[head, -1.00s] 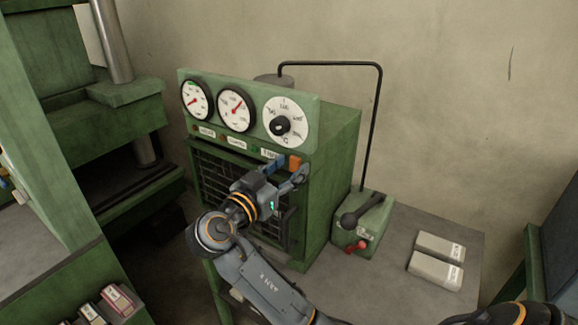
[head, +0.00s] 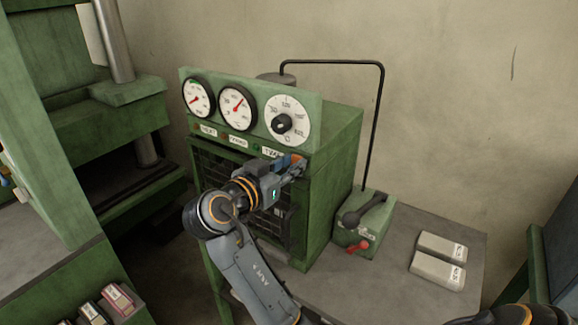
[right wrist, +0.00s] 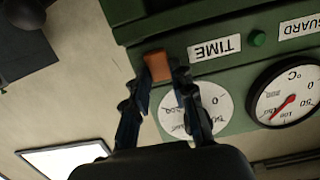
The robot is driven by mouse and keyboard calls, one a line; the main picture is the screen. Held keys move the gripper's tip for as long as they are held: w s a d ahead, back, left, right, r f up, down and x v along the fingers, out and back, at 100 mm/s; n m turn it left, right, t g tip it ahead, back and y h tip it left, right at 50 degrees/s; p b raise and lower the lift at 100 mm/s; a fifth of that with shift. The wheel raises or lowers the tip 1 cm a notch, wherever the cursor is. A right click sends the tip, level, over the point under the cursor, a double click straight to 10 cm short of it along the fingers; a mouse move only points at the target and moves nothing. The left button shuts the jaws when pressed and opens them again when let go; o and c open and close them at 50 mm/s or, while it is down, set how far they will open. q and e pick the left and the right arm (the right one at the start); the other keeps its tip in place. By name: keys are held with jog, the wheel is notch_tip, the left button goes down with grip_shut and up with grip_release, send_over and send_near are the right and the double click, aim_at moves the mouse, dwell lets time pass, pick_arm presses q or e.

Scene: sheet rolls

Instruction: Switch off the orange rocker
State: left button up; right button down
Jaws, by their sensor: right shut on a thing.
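The orange rocker (head: 297,158) is on the front panel of the green control box (head: 338,150), below the dial. In the right wrist view the rocker (right wrist: 157,66) shows beside the TIME label, between the two fingertips. My right gripper (head: 292,166) is at the rocker, its fingers shut on it and covering part of it in the head view. The gripper also shows in the right wrist view (right wrist: 164,80). I cannot tell which way the rocker is tilted. My left gripper is not in view.
Two gauges (head: 238,107) and a black-knobbed dial (head: 284,122) sit above the labels. A green lever unit (head: 362,222) with a red handle stands right of the box. Two pale blocks (head: 438,270) lie on the grey table. A green press (head: 110,130) stands at left.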

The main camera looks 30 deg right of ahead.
jog(key=c, duration=1.1)
grip_release()
jog(key=shift+d, duration=0.1)
jog(key=shift+f+h, duration=0.1)
jog(key=shift+h, duration=0.2)
